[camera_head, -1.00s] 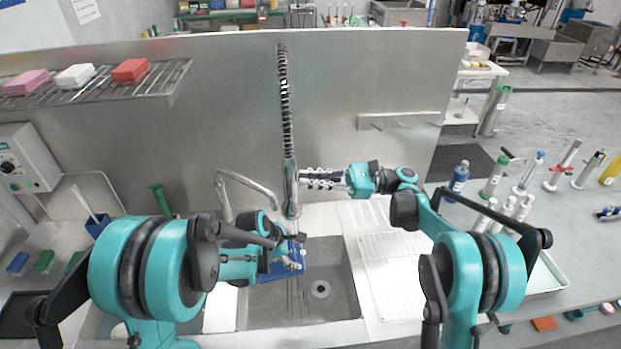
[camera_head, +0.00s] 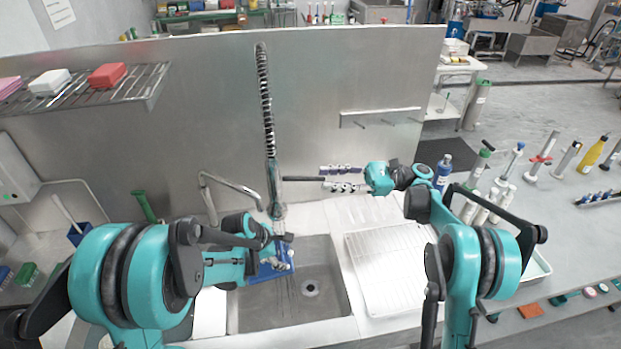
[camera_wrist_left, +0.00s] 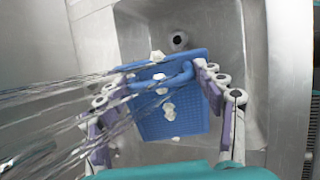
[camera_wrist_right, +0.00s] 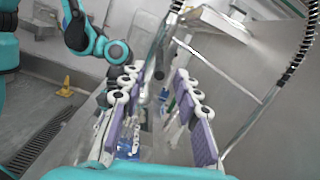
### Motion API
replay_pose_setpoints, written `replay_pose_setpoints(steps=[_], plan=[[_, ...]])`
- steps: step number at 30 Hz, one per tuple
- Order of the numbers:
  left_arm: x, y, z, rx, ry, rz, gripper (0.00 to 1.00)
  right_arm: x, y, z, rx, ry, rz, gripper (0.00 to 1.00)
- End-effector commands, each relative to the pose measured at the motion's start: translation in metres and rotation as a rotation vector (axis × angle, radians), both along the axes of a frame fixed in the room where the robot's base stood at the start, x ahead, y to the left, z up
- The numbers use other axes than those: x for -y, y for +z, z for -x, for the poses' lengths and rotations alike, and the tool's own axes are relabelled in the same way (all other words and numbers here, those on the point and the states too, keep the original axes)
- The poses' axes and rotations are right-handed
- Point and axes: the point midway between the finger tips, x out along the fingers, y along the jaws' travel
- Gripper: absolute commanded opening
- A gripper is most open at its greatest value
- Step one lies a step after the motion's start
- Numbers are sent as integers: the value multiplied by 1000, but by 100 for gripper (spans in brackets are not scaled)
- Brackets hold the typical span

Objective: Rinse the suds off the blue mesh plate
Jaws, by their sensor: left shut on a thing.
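The blue mesh plate (camera_wrist_left: 180,118) is held over the sink, with several white suds blobs (camera_wrist_left: 169,110) on its face and handle. It also shows in the head view (camera_head: 268,270). My left gripper (camera_head: 280,250) is shut on the plate by its looped handle (camera_wrist_left: 160,82). Water streams (camera_wrist_left: 60,100) cross the left wrist view, over the plate's left part. The spray tap (camera_head: 277,205) hangs above the plate. My right gripper (camera_head: 342,178) is open and empty, right of the tap. The tap's dark lever (camera_head: 302,178) points towards its open fingers.
The steel sink (camera_head: 330,290) lies below, with its drain (camera_head: 310,289) visible. A ribbed drainboard (camera_head: 385,265) to its right is clear. A curved second tap (camera_head: 225,182) stands left of the spray tap. Bottles (camera_head: 442,172) stand at the right.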

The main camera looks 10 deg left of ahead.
Motion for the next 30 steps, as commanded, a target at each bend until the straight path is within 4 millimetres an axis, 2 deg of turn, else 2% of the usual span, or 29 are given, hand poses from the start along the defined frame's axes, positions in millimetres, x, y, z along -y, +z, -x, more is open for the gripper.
replay_pose_setpoints(steps=[3,7,30], plan=[[0,0,0,0,0,0,35,16,-2,-5,0,-1,0,32],[0,0,0,0,0,0,35,24,-4,-7,0,-1,0,32],[0,0,0,0,0,0,35,25,-4,-7,0,0,0,32]])
